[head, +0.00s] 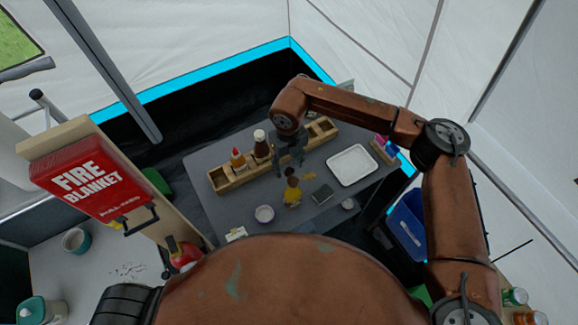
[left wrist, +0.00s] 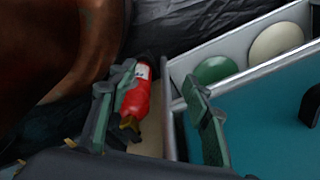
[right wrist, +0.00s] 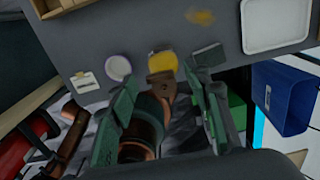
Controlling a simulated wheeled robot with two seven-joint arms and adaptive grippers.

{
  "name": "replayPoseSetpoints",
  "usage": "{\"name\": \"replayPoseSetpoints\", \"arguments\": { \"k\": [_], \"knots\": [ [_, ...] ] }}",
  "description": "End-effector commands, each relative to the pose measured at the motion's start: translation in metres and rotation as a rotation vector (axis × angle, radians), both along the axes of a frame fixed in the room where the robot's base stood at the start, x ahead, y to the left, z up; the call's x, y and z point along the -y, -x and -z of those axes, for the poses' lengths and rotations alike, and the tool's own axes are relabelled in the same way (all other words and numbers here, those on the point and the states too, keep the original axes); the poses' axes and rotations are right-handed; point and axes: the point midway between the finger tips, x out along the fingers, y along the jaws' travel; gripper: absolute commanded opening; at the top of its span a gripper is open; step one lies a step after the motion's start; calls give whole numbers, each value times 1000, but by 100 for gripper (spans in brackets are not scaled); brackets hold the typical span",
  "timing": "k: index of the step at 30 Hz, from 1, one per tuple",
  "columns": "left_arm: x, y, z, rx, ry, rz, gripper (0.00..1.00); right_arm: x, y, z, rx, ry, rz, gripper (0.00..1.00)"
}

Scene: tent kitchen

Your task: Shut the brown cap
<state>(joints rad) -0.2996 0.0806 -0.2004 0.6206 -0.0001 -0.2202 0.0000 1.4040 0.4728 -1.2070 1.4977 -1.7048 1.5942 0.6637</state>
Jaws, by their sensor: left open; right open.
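A yellow bottle (head: 293,197) stands on the grey table (head: 228,218), with its brown cap (head: 291,179) on top. Whether the cap's lid is open or shut is too small to tell. My right gripper (head: 289,157) is above the table, just behind the bottle in the head view. In the right wrist view my right gripper (right wrist: 165,88) is open and empty; the yellow bottle (right wrist: 162,61) and brown cap (right wrist: 166,86) show between its fingers, apparently beyond them. My left gripper (left wrist: 157,100) is open, away from the bottle; a red extinguisher (left wrist: 136,98) shows between its fingers.
A wooden rack (head: 222,183) with sauce bottles runs along the table's back. A fire blanket box (head: 85,185) stands at the left.

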Motion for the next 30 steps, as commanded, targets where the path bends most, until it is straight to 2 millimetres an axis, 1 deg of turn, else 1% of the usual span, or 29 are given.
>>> {"name": "replayPoseSetpoints", "arguments": {
  "k": [1,4,13,30],
  "knots": [
    [0,0,-1,0,0,0,45,0,1,5,-2,0,0,45],
    [0,0,-1,0,0,0,45,0,0,11,-1,1,-1,45],
    [1,0,-1,0,1,0,45,0,0,14,-1,-1,-1,45],
    [1,1,-1,0,1,-1,45,0,1,13,-1,-1,-1,6]
  ]
}}
